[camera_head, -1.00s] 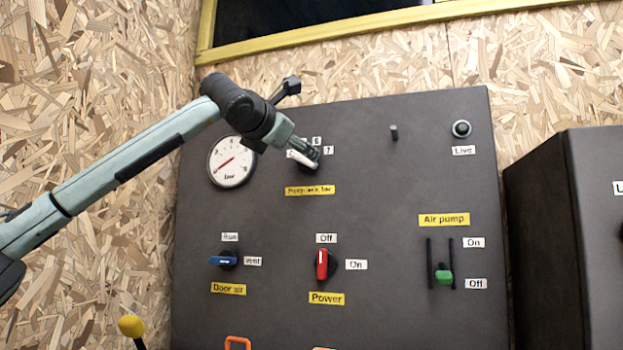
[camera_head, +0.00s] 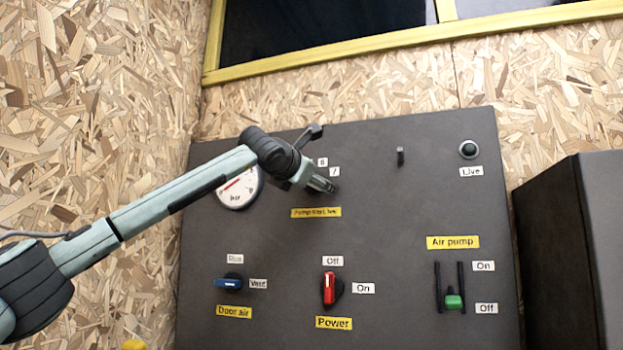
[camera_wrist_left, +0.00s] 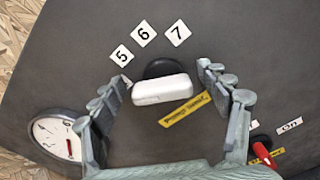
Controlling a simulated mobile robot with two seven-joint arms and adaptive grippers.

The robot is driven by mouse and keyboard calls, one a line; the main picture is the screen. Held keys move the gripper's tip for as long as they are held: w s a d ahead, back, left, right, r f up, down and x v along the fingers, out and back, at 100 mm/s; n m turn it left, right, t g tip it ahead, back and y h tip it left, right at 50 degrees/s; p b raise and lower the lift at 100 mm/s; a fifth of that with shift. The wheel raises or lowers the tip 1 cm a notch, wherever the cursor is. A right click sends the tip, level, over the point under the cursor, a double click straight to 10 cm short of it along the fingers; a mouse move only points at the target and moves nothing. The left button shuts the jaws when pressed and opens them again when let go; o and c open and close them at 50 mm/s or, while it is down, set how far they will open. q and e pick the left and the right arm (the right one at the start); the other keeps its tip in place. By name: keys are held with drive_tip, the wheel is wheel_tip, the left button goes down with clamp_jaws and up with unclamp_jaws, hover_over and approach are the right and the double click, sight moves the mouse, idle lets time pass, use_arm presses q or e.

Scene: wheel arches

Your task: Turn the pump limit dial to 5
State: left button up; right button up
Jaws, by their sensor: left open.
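The pump limit dial is a white bar handle (camera_wrist_left: 162,89) on a round black base (camera_wrist_left: 166,68) in the left wrist view. Number tags 5 (camera_wrist_left: 122,55), 6 (camera_wrist_left: 145,33) and 7 (camera_wrist_left: 178,33) sit around it. The bar lies nearly crosswise, its left end below the 5 tag. My left gripper (camera_head: 322,185) is open at the dial, with one finger beyond each end of the bar. The left finger is very close to the bar's left end; I cannot tell if they touch. In the head view my gripper hides the dial. My right gripper is out of view.
A round gauge (camera_head: 238,190) is left of the dial, partly behind my left arm. Below are the blue door air switch (camera_head: 229,283), red power switch (camera_head: 329,288) and green air pump slider (camera_head: 453,300). A dark peg (camera_head: 400,156) juts out at the right.

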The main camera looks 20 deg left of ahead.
use_arm(q)
drive_tip(key=c, duration=1.2)
drive_tip(key=shift+o, duration=0.2)
drive_tip(key=shift+m, duration=1)
drive_tip(key=shift+d+m, duration=0.1)
drive_tip(key=shift+m, duration=0.7)
drive_tip(key=shift+m+p, duration=0.3)
drive_tip(key=shift+m, duration=0.4)
drive_tip(key=shift+d+f+m+p, duration=0.15)
drive_tip(key=shift+m+p, duration=0.15)
drive_tip(key=shift+m, duration=1.2)
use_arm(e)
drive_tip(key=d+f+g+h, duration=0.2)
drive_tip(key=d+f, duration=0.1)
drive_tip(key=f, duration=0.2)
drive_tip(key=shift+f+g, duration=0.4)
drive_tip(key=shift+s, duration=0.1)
